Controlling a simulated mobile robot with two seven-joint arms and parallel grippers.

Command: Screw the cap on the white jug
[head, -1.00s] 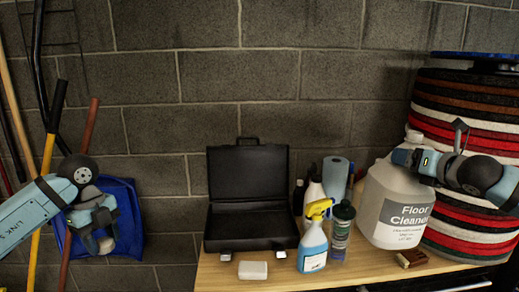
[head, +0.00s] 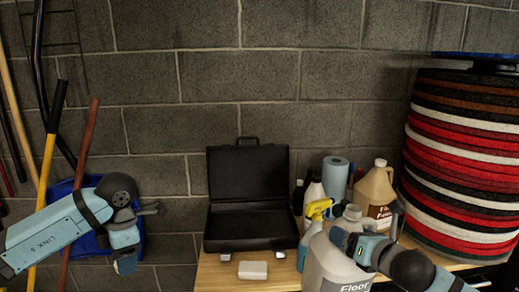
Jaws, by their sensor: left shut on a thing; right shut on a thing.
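The white jug (head: 335,268), with part of a "Floor Cleaner" label showing, is at the bottom of the view, in front of the table's things. Its pale neck (head: 352,212) points up and shows no clear cap. My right gripper (head: 341,238) is shut on the jug near its neck and handle; the fingertips are hard to make out. My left gripper (head: 125,267) is far to the left of the jug, in front of a blue dustpan, pointing down. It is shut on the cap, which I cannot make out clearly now.
A wooden table (head: 225,276) bears an open black case (head: 250,200), a white block (head: 252,270), a spray bottle (head: 312,222), a blue roll (head: 335,177) and a tan jug (head: 376,188). Stacked pads (head: 460,165) stand at right. Poles and a blue dustpan (head: 66,190) are at left.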

